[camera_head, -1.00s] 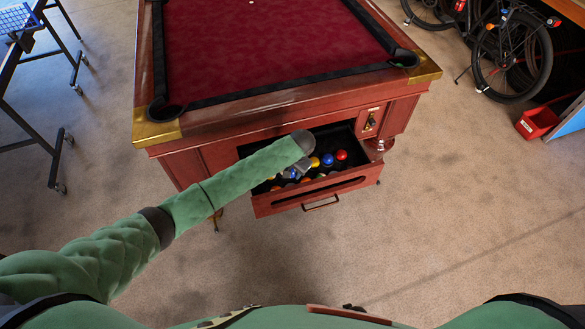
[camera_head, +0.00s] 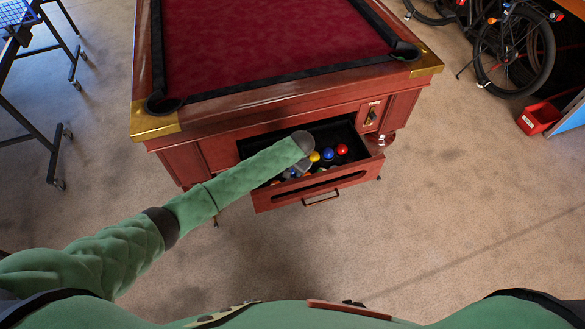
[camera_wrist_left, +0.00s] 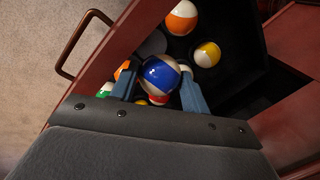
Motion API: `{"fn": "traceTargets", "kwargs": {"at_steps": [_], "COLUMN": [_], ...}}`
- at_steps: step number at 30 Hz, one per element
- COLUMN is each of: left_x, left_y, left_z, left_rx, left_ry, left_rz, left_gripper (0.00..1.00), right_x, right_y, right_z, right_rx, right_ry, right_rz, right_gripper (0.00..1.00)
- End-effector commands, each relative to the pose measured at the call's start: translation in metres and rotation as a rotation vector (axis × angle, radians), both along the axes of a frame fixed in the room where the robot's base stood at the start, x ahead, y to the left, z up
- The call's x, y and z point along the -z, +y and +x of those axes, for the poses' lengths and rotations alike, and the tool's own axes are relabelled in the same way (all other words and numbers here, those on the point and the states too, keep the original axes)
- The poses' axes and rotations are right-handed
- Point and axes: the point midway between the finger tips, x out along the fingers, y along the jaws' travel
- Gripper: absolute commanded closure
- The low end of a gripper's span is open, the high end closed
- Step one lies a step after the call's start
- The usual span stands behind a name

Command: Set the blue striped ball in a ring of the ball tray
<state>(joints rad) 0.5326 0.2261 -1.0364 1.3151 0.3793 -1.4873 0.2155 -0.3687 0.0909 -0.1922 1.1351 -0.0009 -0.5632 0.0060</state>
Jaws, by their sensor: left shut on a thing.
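The blue striped ball (camera_wrist_left: 159,75), white with a wide blue band, sits between the two fingers of my left gripper (camera_wrist_left: 160,88) in the left wrist view. The fingers are shut on it. In the head view my left gripper (camera_head: 299,169) is low over the open drawer of the pool table, partly hidden by my own arm. Other balls lie just under and beside the held ball. I cannot tell whether it touches them. I cannot make out the ball tray or its rings for certain. My right gripper is not in view.
The drawer (camera_head: 318,190) is pulled out from the red-topped pool table (camera_head: 260,50). It holds several balls, including a yellow one (camera_head: 314,156), a blue one (camera_head: 328,154) and a red one (camera_head: 342,149). The carpet in front is clear. A bicycle (camera_head: 512,55) stands far right.

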Motion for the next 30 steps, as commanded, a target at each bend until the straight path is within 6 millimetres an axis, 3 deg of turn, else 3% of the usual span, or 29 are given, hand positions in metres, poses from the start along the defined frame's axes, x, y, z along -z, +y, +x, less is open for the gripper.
{"fn": "traceTargets", "kwargs": {"at_steps": [21,30], "left_x": [0.029,0.032], "left_y": [-0.001,0.000], "left_z": [0.000,0.000], "left_rx": [0.000,0.000], "left_ry": [0.001,0.000], "left_rz": [-0.001,0.000], "left_gripper": [0.80,0.80], "right_x": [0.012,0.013], "right_y": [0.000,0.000], "right_z": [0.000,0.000], "right_rx": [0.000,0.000], "right_ry": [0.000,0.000], "right_rz": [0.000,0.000], "right_gripper": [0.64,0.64]}}
